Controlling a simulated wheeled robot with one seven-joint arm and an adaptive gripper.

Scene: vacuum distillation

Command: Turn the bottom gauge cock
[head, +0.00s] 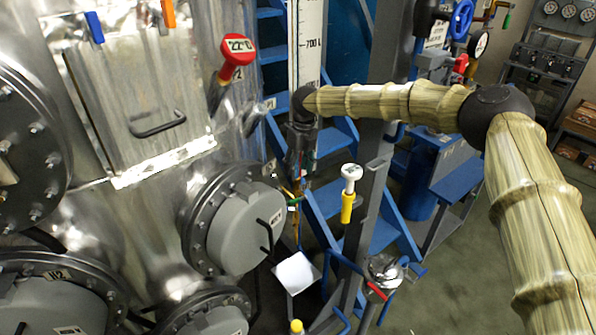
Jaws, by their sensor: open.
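A tall white level gauge (307,45), marked 700 L, stands upright right of the steel vessel. My arm reaches in from the right, and its dark gripper (299,176) points down in front of the gauge's lower end. The gripper is open. Its fingers are small and dark here, and I cannot tell whether they touch anything. Just below it is a small fitting with a green handle (294,202), with thin orange lines running down. This may be the bottom gauge cock; my gripper hides part of that area.
The steel vessel (150,90) with flanged grey covers (245,228) fills the left. A red-knobbed lever (236,55) sticks out from it. Blue stairs (330,200) stand behind the gauge. A yellow-handled valve (347,205) and a red-handled one (376,291) stand right of it.

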